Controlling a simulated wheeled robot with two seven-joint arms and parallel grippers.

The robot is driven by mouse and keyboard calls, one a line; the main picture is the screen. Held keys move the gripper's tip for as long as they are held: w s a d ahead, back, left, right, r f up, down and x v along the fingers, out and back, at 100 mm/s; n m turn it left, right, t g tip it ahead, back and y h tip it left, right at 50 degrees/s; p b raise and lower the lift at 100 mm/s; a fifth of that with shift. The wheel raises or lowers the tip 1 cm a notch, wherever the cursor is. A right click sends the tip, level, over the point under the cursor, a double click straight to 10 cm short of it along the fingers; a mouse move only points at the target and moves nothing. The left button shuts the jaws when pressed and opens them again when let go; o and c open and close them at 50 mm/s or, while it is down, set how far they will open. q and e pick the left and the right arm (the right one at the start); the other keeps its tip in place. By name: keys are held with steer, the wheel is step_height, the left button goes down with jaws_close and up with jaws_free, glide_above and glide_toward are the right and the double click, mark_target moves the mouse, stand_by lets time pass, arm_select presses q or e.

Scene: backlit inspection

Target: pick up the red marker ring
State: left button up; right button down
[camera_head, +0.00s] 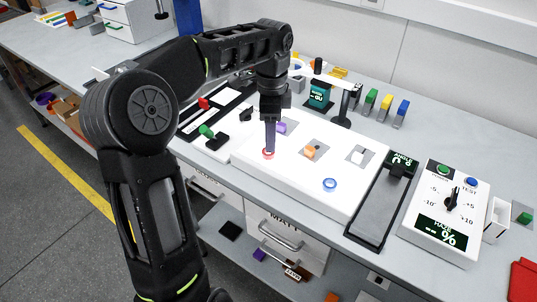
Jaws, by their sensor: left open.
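The red marker ring (268,154) lies on the white light panel (296,184), near its front left. My left gripper (270,150) points straight down with its fingertips at the ring and partly covers it. The jaws are open, though from this side the fingers overlap and the gap between them does not show. I cannot tell whether the fingers touch the ring. My right gripper does not show.
On the panel are a blue ring (330,184), an orange block (310,151), a white block (357,156) and a purple block (281,128). A control box (442,212) stands to the right. Green, yellow and blue blocks stand behind. The panel's front right is mostly clear.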

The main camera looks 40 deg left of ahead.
arm_select(q)
step_height(320, 180, down, 5)
steer(key=shift+a+f+p, duration=0.1)
steer(key=shift+p, duration=0.25)
steer(key=shift+c, duration=0.6)
jaws_close()
stand_by(0.5)
